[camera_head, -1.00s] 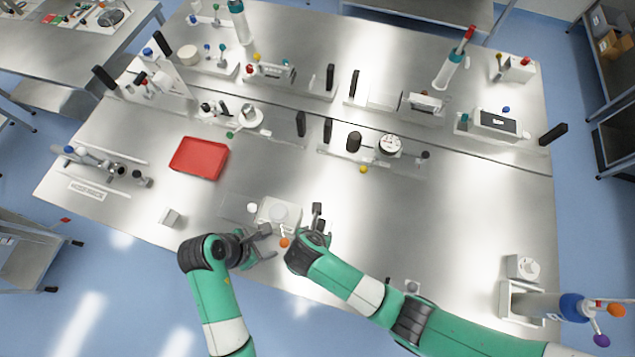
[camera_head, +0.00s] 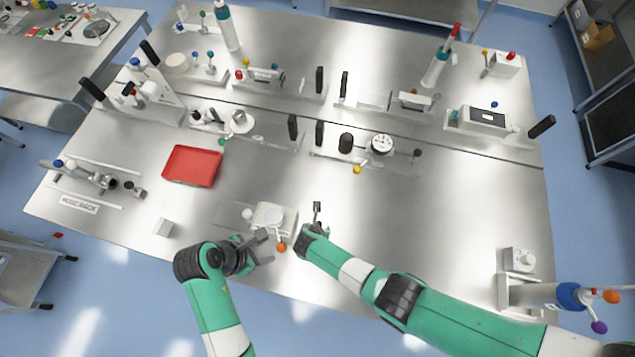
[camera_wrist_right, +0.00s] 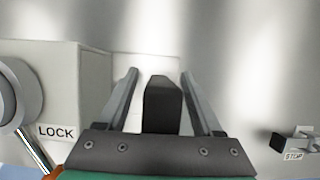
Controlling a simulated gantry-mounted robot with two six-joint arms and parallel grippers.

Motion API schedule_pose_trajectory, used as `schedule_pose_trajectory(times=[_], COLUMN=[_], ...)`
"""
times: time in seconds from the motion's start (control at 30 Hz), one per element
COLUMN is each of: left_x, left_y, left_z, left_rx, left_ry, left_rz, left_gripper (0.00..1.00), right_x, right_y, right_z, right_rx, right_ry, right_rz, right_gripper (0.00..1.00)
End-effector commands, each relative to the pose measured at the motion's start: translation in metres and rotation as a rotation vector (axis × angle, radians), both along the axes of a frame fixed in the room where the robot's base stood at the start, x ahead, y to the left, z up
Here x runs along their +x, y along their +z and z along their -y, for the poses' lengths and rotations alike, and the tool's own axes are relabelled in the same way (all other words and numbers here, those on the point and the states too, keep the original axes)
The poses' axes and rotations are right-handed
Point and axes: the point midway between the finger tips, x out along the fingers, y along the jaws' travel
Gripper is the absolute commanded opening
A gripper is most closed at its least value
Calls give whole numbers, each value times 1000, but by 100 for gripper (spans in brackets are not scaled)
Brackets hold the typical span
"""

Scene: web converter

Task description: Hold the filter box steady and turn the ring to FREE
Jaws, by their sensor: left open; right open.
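The filter box (camera_head: 265,213) is a small white block near the table's front edge. It carries a round white ring (camera_head: 274,217) with a lever ending in an orange ball (camera_head: 281,247). The right wrist view shows the box (camera_wrist_right: 88,85) at left, a LOCK label (camera_wrist_right: 56,132), part of the ring (camera_wrist_right: 8,92) and its metal rod. My left gripper (camera_head: 268,248) is open, its fingers just left of the orange ball. My right gripper (camera_wrist_right: 162,100) is open to the right of the box, apart from it. A black block shows between its fingers; I cannot tell what it belongs to.
A STOP-labelled part (camera_wrist_right: 293,145) shows right of my right gripper. Fixtures line the back. The table right of centre is clear.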

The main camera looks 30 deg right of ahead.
Motion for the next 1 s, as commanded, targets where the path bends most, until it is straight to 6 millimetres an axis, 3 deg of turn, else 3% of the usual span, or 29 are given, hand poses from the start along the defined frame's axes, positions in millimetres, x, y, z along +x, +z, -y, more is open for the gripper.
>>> schedule_pose_trajectory(times=[0.17,0.2,0.57,1.0], left_x=[0,0,0,0], left_y=[0,0,0,0], left_z=[0,0,0,0], left_rx=[0,0,0,0], left_ry=[0,0,0,0], left_rz=[0,0,0,0], left_gripper=[50,50,50,50], right_x=[0,0,0,0], right_y=[0,0,0,0], right_z=[0,0,0,0], right_rx=[0,0,0,0], right_ry=[0,0,0,0], right_rz=[0,0,0,0], right_gripper=[68,64,0,0])
